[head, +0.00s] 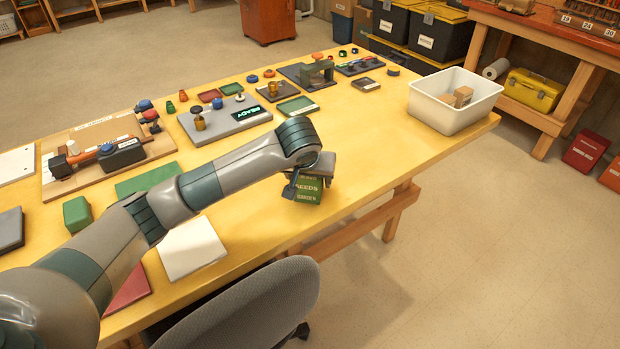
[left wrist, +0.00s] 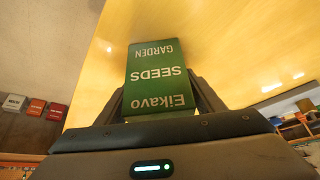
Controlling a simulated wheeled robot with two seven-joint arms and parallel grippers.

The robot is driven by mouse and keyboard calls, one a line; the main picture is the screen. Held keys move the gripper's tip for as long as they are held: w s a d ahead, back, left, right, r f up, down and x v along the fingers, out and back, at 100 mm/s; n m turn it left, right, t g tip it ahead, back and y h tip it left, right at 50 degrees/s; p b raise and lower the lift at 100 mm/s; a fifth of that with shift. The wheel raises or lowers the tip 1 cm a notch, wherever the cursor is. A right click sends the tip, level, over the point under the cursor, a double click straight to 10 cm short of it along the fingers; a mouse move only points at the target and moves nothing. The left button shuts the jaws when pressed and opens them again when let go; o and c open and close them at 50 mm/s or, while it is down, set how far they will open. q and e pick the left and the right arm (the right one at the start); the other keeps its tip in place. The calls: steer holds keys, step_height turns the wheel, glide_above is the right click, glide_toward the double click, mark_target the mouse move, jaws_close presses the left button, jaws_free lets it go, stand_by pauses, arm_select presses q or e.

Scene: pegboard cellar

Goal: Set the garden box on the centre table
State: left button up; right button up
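The garden box (head: 308,191) is a green carton with white lettering, held at the front edge of the yellow centre table (head: 375,130). In the left wrist view the box (left wrist: 157,77) reads "Eikavo SEEDS GARDEN", upside down. My left gripper (head: 309,184) is shut on it, one finger on each side (left wrist: 160,102). The yellow table top lies behind the box in the wrist view. Whether the box touches the table cannot be told. My left forearm crosses over the table and hides part of its top. My right gripper is in neither view.
A white bin (head: 455,100) with a small cardboard box stands at the table's right end. A grey console (head: 225,118) and several small parts crowd the back. A white sheet (head: 191,248) lies left of the gripper. A chair (head: 250,310) stands in front. Table between gripper and bin is clear.

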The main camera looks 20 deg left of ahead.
arm_select(q)
steer(key=shift+o, duration=0.3)
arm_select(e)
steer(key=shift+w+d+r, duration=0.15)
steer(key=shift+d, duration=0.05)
arm_select(q)
steer(key=shift+r, duration=0.1)
steer(key=shift+r, duration=0.1)
steer(key=shift+s+r, duration=0.15)
steer(key=shift+r, duration=0.1)
steer(key=b+v, duration=0.1)
steer(key=v, duration=1)
steer(key=shift+b, duration=0.35)
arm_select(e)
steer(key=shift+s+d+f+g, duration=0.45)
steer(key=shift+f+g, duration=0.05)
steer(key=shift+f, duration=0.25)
arm_select(q)
steer(key=shift+s+r, duration=0.1)
steer(key=shift+s, duration=0.05)
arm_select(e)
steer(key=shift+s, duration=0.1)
